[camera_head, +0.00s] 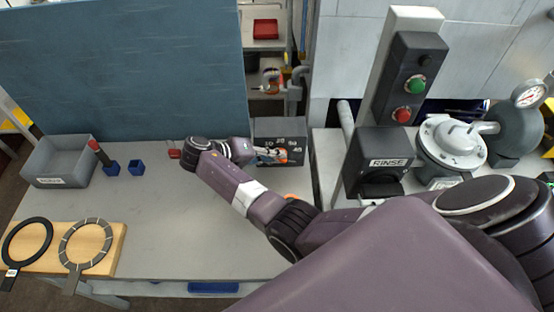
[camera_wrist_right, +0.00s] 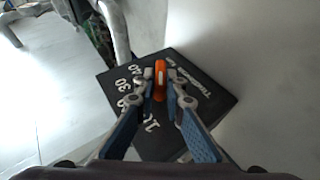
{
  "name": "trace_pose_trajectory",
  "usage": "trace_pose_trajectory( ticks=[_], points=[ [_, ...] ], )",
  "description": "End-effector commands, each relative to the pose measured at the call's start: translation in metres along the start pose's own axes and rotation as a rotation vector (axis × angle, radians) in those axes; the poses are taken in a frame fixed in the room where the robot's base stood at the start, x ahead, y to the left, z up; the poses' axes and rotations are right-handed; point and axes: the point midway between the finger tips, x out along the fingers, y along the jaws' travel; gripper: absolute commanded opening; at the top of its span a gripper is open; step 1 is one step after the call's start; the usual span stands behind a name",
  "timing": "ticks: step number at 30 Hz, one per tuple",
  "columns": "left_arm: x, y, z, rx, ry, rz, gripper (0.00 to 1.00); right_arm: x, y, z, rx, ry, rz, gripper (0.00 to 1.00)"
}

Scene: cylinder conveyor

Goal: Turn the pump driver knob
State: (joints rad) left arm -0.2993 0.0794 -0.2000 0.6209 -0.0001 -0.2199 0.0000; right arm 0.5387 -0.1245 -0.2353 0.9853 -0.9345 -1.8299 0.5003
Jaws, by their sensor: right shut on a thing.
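The pump driver is a dark box (camera_head: 290,128) with white numbers on its face, standing at the back of the grey table. It also fills the middle of the right wrist view (camera_wrist_right: 205,75). Its orange knob (camera_wrist_right: 160,80) stands up between the fingertips of my right gripper (camera_wrist_right: 161,88). The gripper is shut on the knob, with a finger on each side. In the head view my right gripper (camera_head: 268,154) reaches the front of the box, and the knob is mostly hidden. My left gripper is not in view.
A grey bin (camera_head: 58,162), small blue holders (camera_head: 136,167) and a wooden board (camera_head: 110,240) with two rings occupy the table's left side. A RINSE box (camera_head: 378,152), a button post (camera_head: 409,80) and a valve (camera_head: 452,142) stand at right. The table's middle is clear.

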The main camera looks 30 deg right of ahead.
Motion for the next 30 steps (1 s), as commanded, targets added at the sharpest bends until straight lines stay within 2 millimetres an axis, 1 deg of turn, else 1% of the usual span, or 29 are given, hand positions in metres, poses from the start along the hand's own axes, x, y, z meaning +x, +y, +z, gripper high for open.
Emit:
trace_pose_trajectory(
  ticks=[1,3,9,12,16,21,30],
  points=[
    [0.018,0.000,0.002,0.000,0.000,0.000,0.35,0.004,-0.009,0.001,-0.018,0.003,0.043,0.00],
    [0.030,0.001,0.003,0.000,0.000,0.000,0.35,0.004,-0.010,0.001,-0.042,0.002,0.101,0.00],
    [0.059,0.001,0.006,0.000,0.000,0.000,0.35,0.004,-0.012,0.001,-0.103,0.002,0.249,0.00],
    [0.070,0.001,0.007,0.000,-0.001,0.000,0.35,0.004,-0.012,0.001,-0.127,0.001,0.308,0.00],
    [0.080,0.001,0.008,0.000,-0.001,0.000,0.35,0.003,-0.012,0.001,-0.154,0.000,0.368,0.00],
    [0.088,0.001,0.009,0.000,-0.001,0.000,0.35,0.003,-0.011,0.001,-0.175,0.001,0.418,0.00],
    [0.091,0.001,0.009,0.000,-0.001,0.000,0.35,0.002,-0.009,0.001,-0.187,0.000,0.447,0.00]
  ],
)
